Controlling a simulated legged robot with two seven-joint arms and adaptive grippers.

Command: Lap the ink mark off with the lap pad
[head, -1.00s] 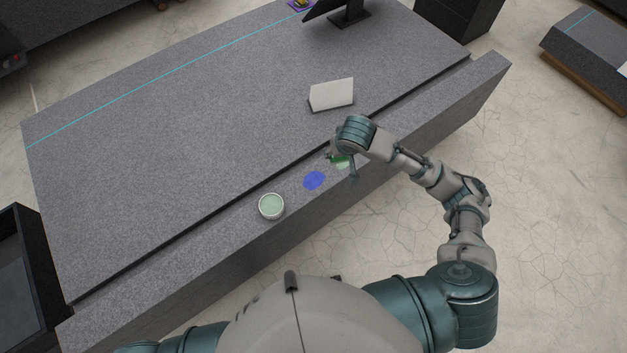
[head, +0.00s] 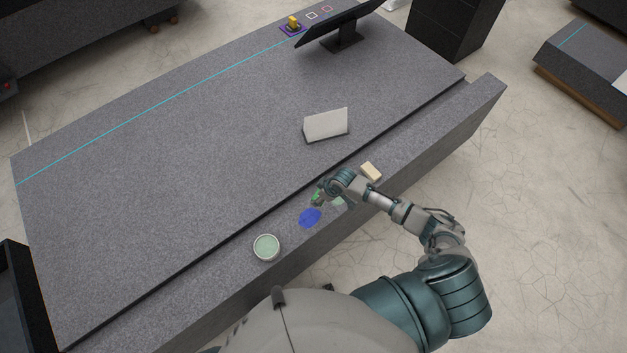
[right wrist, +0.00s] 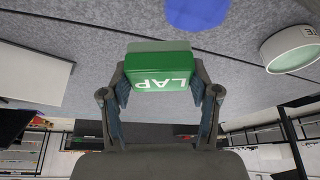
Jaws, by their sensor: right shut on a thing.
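My right gripper (head: 321,193) is shut on the green lap pad (right wrist: 160,72), which reads "LAP" in white in the right wrist view. The pad shows as a small green patch in the head view, just above and right of the blue ink mark (head: 309,218). The mark lies on the front granite ledge, and its edge also shows at the top of the right wrist view (right wrist: 197,12). I cannot tell whether the pad touches the granite. My left gripper is not in view.
A round pot with pale green contents (head: 266,247) stands left of the mark on the ledge. A pale green patch (head: 338,202) lies beneath my right arm, and a cream block (head: 371,171) sits beyond it. A white card (head: 325,124) stands on the bed behind a dark groove.

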